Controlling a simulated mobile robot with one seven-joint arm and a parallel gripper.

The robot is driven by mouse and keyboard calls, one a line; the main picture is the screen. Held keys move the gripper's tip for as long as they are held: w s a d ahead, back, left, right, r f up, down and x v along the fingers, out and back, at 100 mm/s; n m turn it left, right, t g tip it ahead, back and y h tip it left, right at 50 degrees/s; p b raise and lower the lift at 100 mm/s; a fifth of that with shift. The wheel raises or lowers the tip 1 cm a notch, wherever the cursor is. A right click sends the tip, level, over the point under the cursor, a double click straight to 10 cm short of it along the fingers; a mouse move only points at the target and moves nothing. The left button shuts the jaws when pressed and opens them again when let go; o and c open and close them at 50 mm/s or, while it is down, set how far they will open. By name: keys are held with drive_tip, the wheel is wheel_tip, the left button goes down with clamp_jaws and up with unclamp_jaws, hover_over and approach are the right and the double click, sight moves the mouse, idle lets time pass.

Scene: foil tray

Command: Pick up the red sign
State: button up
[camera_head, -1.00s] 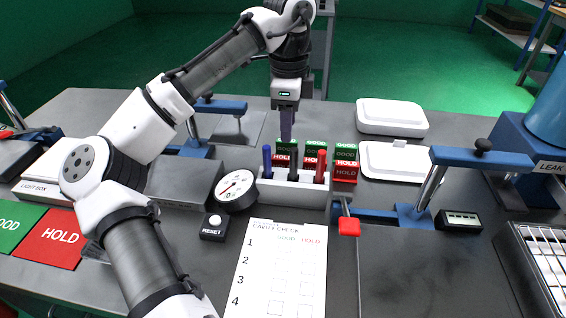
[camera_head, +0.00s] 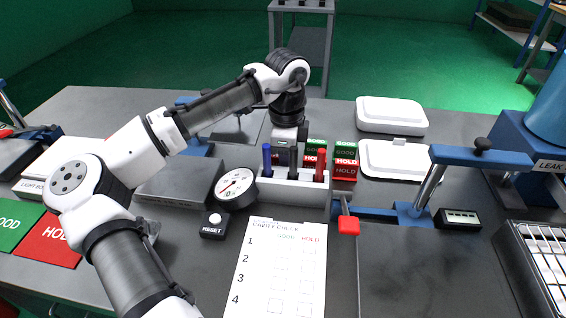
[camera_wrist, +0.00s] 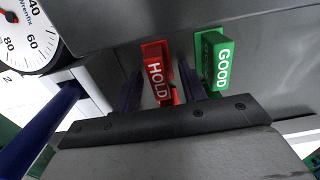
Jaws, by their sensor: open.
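In the wrist view a red HOLD sign (camera_wrist: 157,75) stands between the two dark fingers of my gripper (camera_wrist: 160,82). The fingers are open, one on each side of it, with a gap visible around the sign. A green GOOD sign (camera_wrist: 213,60) stands just right of the right finger. In the head view my gripper is low behind the marker holder (camera_head: 292,196), and its fingertips are hidden. Red HOLD signs (camera_head: 345,171) and green GOOD signs (camera_head: 345,143) show in columns right of it. A large red HOLD plate (camera_head: 52,238) lies at the left.
Blue, dark and red markers stand in the holder close to my gripper. A round gauge (camera_head: 236,188), a RESET button (camera_head: 213,225) and a checklist sheet (camera_head: 278,270) are in front. White foil-tray boxes (camera_head: 392,115) lie right. A blue clamp (camera_head: 480,158) stands further right.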

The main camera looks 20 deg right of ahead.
clamp_jaws()
drive_tip(key=shift+r, duration=0.1)
